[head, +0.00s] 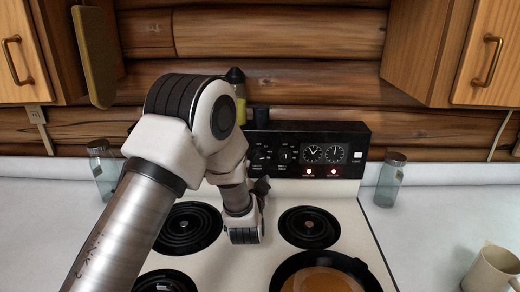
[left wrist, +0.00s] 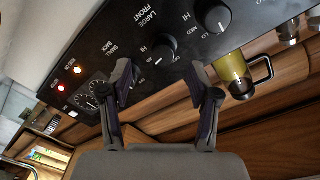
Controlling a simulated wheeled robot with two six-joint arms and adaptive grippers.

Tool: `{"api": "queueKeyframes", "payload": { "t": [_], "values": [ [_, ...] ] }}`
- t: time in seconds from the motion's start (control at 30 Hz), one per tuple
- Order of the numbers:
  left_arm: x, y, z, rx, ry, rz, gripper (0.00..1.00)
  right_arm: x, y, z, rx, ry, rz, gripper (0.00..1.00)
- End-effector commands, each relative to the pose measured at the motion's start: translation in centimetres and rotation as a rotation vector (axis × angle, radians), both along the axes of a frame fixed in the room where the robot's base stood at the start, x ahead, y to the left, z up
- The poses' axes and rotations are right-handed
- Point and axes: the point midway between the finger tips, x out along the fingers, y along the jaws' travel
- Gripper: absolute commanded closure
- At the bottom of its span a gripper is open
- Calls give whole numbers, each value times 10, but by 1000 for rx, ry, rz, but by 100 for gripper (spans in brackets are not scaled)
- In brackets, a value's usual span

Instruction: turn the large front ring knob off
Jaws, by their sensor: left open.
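The large front ring knob (left wrist: 163,47) is a round black knob on the stove's black control panel (left wrist: 185,30), beside the "LARGE FRONT" lettering in the left wrist view. A pale mark shows on its edge; its exact setting is hard to read. My left gripper (left wrist: 160,72) is open, its two dark fingers on either side of this knob in the picture; no contact is visible. In the head view the left gripper (head: 262,187) is small and dark, just in front of the panel, and my arm hides the panel's left part.
Another black knob (left wrist: 213,15) sits beside it; a further one is partly hidden by a finger. A pan (head: 365,268) with a flat brown food is at front right. Glass jars (head: 391,180) and a mug (head: 492,270) stand on the counter.

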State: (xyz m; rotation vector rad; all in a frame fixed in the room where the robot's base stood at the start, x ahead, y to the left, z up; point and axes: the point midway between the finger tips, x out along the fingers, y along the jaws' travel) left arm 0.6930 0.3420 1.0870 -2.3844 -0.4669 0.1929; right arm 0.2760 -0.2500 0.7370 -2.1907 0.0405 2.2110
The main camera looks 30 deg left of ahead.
Motion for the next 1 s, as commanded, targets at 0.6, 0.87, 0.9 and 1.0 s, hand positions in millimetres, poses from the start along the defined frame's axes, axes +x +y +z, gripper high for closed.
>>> {"api": "queueKeyframes", "payload": {
  "t": [0.6, 0.87, 0.9, 1.0],
  "values": [
    [72, 30, 0, 1, 0, -1, 39, 0, 0, 25, 0, 1, -1, 60],
    [72, 30, -1, 0, -1, -1, 71, 0, 0, 24, 0, 2, -1, 60],
    [72, 30, -1, 0, -1, -1, 85, 0, 0, 24, 0, 2, -1, 60],
    [72, 30, 0, 0, -1, -1, 99, 0, 0, 24, 0, 2, -1, 60]
  ]
}}
